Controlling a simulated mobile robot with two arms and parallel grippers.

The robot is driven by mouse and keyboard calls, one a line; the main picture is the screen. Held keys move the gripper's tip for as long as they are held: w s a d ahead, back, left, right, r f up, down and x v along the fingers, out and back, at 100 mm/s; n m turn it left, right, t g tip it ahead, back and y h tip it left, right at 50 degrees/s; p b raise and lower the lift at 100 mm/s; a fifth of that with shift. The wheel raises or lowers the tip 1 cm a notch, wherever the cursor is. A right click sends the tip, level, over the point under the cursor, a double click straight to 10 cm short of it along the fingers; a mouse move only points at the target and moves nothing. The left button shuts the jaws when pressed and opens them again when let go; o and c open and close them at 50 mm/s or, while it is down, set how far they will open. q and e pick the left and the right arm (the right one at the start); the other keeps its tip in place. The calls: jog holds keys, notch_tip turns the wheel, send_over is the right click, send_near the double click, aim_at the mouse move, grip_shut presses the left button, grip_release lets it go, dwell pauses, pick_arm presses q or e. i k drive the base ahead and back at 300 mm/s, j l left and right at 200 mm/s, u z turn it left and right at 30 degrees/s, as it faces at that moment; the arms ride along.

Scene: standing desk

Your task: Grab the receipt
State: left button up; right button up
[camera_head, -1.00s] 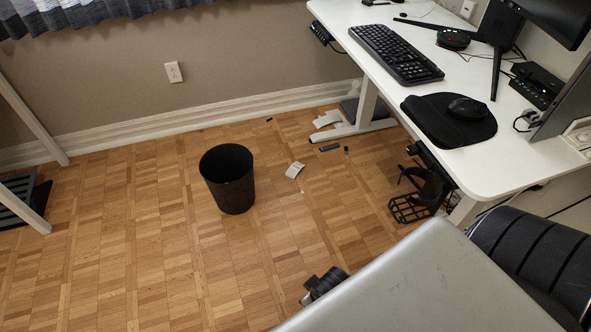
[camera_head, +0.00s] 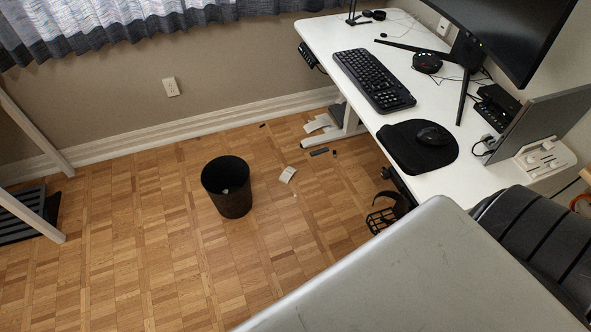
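A small pale paper slip (camera_head: 287,174), which looks like the receipt, lies on the wooden floor just right of the black bin. More white paper (camera_head: 317,123) lies on the floor farther back, by the desk leg; I cannot tell whether it is one sheet or several. Neither of my grippers is in view.
The black bin (camera_head: 228,188) stands upright on the floor with something small and white inside. Small dark items (camera_head: 319,152) lie near the desk leg. The white desk (camera_head: 440,182) and a black chair (camera_head: 535,240) are at the right.

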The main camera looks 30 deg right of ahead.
aim_at(287, 175)
jog(key=i+z, duration=0.1)
jog(key=z, duration=0.35)
jog(key=i+z, duration=0.1)
jog(key=z, duration=0.3)
jog(key=i+z, duration=0.1)
jog(key=z, duration=0.35)
jog(key=i+j+z, duration=0.1)
jog(key=z, duration=0.3)
